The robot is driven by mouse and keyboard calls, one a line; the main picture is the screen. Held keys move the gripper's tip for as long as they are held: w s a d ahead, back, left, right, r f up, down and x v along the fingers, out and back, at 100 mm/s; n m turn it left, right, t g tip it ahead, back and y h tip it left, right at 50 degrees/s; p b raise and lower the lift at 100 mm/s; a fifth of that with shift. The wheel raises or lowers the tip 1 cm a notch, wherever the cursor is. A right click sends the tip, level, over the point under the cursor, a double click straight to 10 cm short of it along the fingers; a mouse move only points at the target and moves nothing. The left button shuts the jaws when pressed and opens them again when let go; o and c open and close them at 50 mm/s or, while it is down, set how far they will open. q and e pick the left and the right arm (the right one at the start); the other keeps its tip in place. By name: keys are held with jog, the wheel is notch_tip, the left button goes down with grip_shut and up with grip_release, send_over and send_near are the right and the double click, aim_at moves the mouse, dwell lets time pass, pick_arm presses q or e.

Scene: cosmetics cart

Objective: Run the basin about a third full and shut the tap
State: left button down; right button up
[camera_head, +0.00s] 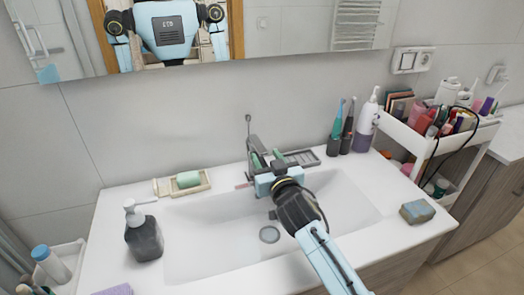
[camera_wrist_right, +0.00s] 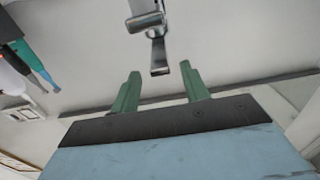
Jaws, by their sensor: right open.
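The white basin (camera_head: 215,240) is set in the countertop, with its round drain (camera_head: 269,234) in plain view. I see no water level or stream in it. The grey metal tap (camera_head: 254,146) stands at the back of the basin, partly hidden by my right gripper (camera_head: 266,157). In the right wrist view the tap (camera_wrist_right: 148,22) is ahead of the two green fingers of my right gripper (camera_wrist_right: 160,85). These fingers are spread apart with nothing between them, and the tap's lower end lies just beyond their tips. My left gripper is not in view.
A soap dish (camera_head: 203,184) with green soap and a dark pump bottle (camera_head: 144,238) stand on the left. Toothbrushes (camera_head: 341,130), a white pump bottle (camera_head: 366,122) and a loaded cart (camera_head: 415,140) are at right. A sponge (camera_head: 417,211) lies on the right counter. A mirror hangs above.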

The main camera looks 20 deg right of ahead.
aim_at(264, 154)
jog(key=shift+w+a, duration=0.1)
jog(key=shift+w, duration=1.95)
grip_shut()
